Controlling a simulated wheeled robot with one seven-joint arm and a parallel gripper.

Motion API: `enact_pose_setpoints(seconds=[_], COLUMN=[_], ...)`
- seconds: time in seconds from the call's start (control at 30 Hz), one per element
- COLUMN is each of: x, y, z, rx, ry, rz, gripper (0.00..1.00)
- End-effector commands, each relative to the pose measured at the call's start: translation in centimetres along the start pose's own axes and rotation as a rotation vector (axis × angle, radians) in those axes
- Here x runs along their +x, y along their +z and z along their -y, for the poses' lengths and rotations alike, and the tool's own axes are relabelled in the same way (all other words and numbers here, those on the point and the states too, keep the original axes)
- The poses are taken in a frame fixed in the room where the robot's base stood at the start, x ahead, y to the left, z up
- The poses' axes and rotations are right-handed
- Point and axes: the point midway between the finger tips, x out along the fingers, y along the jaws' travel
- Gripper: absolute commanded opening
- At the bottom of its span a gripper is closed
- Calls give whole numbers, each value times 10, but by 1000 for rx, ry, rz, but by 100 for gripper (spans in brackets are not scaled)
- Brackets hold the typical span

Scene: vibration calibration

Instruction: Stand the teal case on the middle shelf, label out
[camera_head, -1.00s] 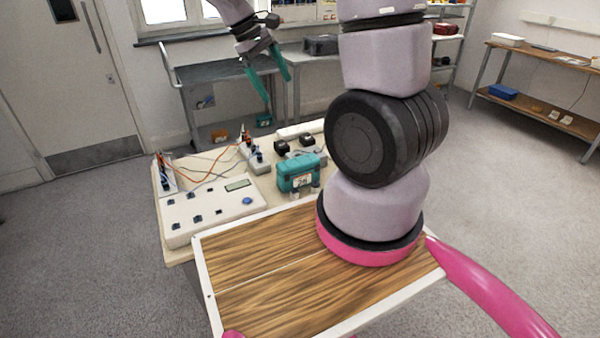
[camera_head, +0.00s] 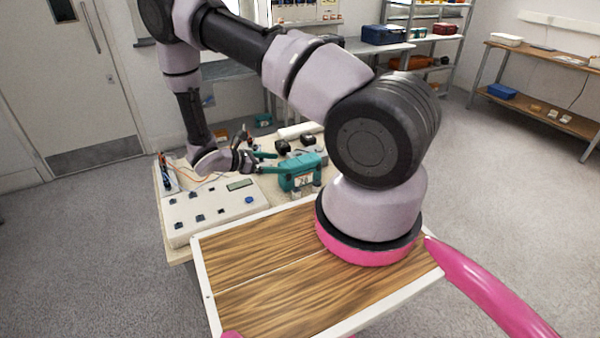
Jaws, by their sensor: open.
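The teal case (camera_head: 303,172) stands on the cream board of the bench in front of me, a pale label low on its front. My gripper (camera_head: 276,163) is open at the left end of the case, its two green fingers pointing right at it. One finger is toward the back and one toward the front; I cannot tell whether they touch the case. A metal shelf rack (camera_head: 440,70) stands at the back right, with boxes on several levels. Part of it is behind my arm, and I cannot tell which level is the middle shelf.
A white control panel (camera_head: 213,209) with switches and a display lies left of the case. Black blocks (camera_head: 283,147) stand behind the case. A blue box (camera_head: 383,34) and a red box (camera_head: 445,29) sit at the rack. A wooden side bench (camera_head: 550,65) is at right. The grey floor between is clear.

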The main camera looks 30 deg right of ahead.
Motion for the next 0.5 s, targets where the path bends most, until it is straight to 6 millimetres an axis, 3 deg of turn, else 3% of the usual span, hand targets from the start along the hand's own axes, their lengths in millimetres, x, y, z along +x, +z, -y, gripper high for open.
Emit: enact_pose_setpoints(seconds=[0.2,0.5], x=[36,73], y=[1,0], z=[1,3], rx=[1,2], ry=[-5,-7], rz=[0,-1], gripper=[100,100])
